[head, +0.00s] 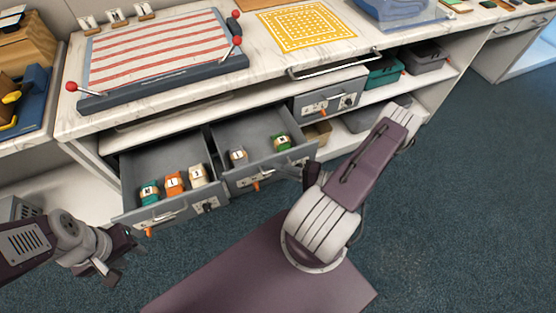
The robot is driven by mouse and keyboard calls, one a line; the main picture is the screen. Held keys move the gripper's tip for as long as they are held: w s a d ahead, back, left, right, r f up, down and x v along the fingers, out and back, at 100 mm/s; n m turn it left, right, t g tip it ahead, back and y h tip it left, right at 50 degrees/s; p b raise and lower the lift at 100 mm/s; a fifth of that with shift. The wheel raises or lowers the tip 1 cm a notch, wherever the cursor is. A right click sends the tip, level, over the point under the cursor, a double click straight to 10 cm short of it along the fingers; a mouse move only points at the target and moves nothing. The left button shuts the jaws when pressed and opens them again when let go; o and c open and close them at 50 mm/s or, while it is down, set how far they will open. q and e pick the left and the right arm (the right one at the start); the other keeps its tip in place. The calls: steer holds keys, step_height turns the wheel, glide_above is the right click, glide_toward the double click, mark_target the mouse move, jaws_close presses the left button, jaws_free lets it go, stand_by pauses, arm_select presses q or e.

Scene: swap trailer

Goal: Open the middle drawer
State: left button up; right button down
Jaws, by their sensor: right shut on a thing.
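The middle drawer (256,126) is a grey drawer under the counter and stands pulled out. A white roll (238,156) and a green roll (282,143), both with labels, lie inside it. My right gripper (311,173) is at the right end of the drawer's front and shut on its handle (274,173); my arm partly hides the fingers. My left gripper (118,255) is open and empty, below and left of the left drawer (143,165), apart from it.
The left drawer is also out and holds a teal, an orange and a white roll. The right drawer (322,103) is shut. A striped board (160,50) and a yellow patterned mat (305,24) lie on the counter. Bins (384,70) fill the right shelf. Open floor lies to the right.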

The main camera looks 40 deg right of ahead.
arm_select(q)
steer(key=shift+s+a+r, duration=0.1)
steer(key=shift+s+a, duration=0.05)
steer(key=shift+s, duration=0.3)
arm_select(e)
steer(key=shift+s+a, duration=0.25)
steer(key=shift+s, duration=0.7)
steer(key=c, duration=1.5)
jaws_free()
steer(key=shift+d, duration=0.1)
arm_select(q)
steer(key=shift+r+p, duration=0.3)
steer(key=shift+p, duration=0.1)
arm_select(e)
steer(key=v, duration=0.9)
